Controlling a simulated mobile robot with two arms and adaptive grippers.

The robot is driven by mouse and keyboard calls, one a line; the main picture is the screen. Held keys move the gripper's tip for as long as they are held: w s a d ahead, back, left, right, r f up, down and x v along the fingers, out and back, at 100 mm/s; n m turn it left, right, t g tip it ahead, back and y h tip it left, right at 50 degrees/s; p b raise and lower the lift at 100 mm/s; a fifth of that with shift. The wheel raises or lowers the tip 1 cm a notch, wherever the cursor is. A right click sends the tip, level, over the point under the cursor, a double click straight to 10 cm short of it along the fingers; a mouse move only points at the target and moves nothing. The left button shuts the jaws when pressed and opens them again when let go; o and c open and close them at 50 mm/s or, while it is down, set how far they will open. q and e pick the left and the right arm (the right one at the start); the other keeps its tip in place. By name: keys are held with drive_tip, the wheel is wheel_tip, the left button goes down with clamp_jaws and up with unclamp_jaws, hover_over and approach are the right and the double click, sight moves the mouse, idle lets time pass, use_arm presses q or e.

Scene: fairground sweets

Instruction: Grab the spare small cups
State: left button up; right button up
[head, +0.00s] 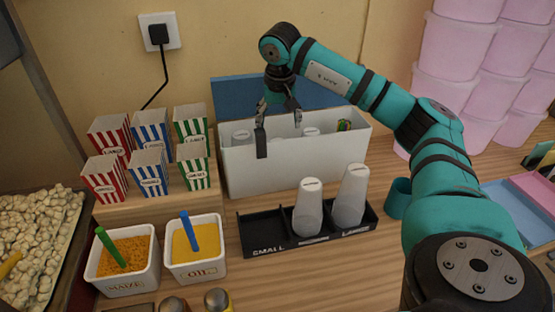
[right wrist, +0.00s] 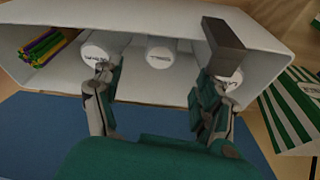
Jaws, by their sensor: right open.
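A white bin (head: 290,168) stands against the wall, with white cup stacks standing bottom-up inside. Their labelled ends show in the right wrist view: one at left (right wrist: 97,48), one in the middle (right wrist: 160,54) and one at right (right wrist: 230,76). The labels are too blurred to tell the sizes surely. My right gripper (head: 279,126) is open and empty, pointing down over the bin's left half; one finger hangs in front of the left stack (head: 241,136). A black holder (head: 285,243) in front has a bare compartment marked SMALL and two upturned cup stacks (head: 308,210) (head: 351,197) in the others.
Striped popcorn cartons (head: 150,170) stand on a wooden step left of the bin. A bundle of coloured sticks (head: 344,125) is at the bin's right end. Maize (head: 125,262) and oil (head: 195,247) tubs stand front left. Pink buckets (head: 450,48) are stacked at right.

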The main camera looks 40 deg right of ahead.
sight(278, 139)
drive_tip(key=x, duration=0.2)
drive_tip(key=shift+w+d+f, duration=0.1)
drive_tip(key=shift+w+f, duration=0.05)
drive_tip(key=shift+f, duration=0.2)
drive_tip(key=shift+f+p, duration=0.25)
drive_tip(key=shift+p, duration=0.15)
drive_tip(key=p+x, duration=0.1)
drive_tip(key=x, duration=0.2)
drive_tip(key=shift+w+d+f+p, duration=0.1)
drive_tip(key=shift+w+f+p, duration=0.15)
drive_tip(key=shift+p, duration=0.05)
drive_tip(key=shift+w+d+f, duration=0.1)
drive_tip(key=shift+w+f, duration=0.05)
drive_tip(key=shift+f, duration=0.4)
use_arm(q)
drive_tip(key=r, duration=0.1)
drive_tip(key=w, duration=0.1)
drive_tip(key=r, duration=0.1)
drive_tip(key=shift+w+d+r, duration=0.25)
drive_tip(key=shift+r, duration=0.1)
use_arm(e)
clamp_jaws()
